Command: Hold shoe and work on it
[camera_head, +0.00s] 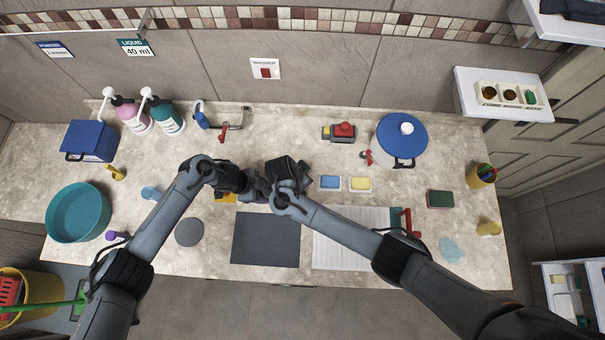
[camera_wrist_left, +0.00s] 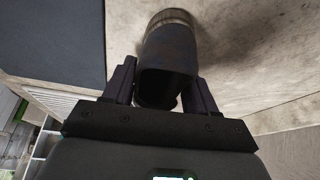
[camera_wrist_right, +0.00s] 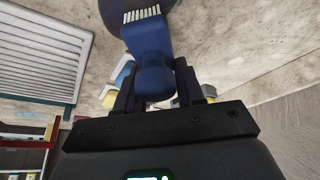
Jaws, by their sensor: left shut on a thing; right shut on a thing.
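In the left wrist view, my left gripper (camera_wrist_left: 160,76) is shut on a dark shoe (camera_wrist_left: 170,48). The shoe's opening faces the camera and a tan edge shows at its far end. In the right wrist view, my right gripper (camera_wrist_right: 155,72) is shut on the blue handle of a brush (camera_wrist_right: 149,46) with a row of pale bristles. A dark rounded shape lies beyond the bristles; I cannot tell if they touch. In the head view, the left gripper (camera_head: 256,187) and right gripper (camera_head: 284,180) are close together over the counter, largely hiding shoe and brush.
A dark mat (camera_head: 265,240) and a white ribbed rack (camera_head: 345,245) lie in front. A blue sponge (camera_head: 330,182) and a yellow sponge (camera_head: 360,184) lie to the right. A teal basin (camera_head: 78,212) stands left; a blue-lidded pot (camera_head: 400,140) stands back right.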

